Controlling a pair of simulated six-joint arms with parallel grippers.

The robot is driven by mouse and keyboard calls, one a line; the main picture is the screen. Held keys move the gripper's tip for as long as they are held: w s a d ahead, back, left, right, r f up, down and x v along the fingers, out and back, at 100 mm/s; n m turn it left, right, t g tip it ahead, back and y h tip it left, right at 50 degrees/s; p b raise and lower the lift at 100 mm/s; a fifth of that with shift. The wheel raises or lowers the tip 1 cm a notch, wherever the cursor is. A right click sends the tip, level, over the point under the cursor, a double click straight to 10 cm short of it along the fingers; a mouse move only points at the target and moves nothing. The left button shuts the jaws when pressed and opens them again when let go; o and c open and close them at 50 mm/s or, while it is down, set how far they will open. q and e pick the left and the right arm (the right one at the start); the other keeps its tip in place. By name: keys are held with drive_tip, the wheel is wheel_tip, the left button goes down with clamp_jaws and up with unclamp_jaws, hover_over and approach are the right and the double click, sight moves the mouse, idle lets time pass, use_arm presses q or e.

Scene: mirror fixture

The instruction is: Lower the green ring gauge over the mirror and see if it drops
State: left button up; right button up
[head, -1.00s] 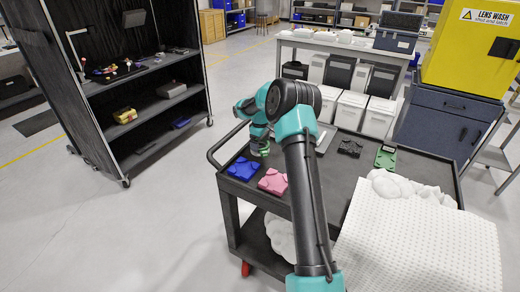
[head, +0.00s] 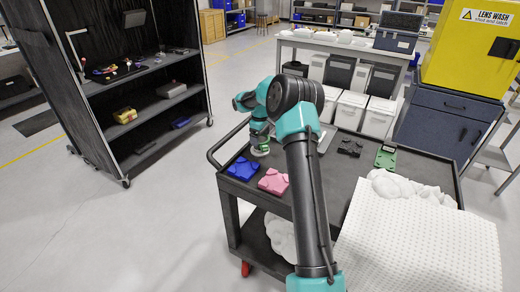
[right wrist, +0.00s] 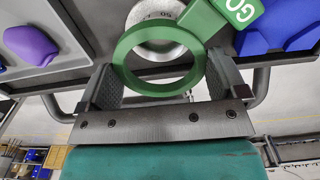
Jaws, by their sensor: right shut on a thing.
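The green ring gauge (right wrist: 122,62) is in my right gripper (right wrist: 163,72), between its two fingers in the right wrist view. A green tag on the ring reads "GO". A silver disc with a ridged rim and a scale (right wrist: 158,28), apparently the mirror's mount, shows through and beyond the ring. The ring overlaps it in the picture; I cannot tell whether they touch or how high the ring is. In the head view my right gripper (head: 259,137) is small, at the cart's far left corner. My left gripper is not in view.
A blue fixture (head: 243,168) and a pink one (head: 273,181) lie near that corner of the dark cart (head: 318,172). A black part (head: 350,146) and a green device (head: 385,157) lie farther right. White perforated foam (head: 420,245) fills the near right.

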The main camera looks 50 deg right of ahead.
drive_tip(key=shift+r, duration=0.65)
drive_tip(key=shift+r, duration=0.1)
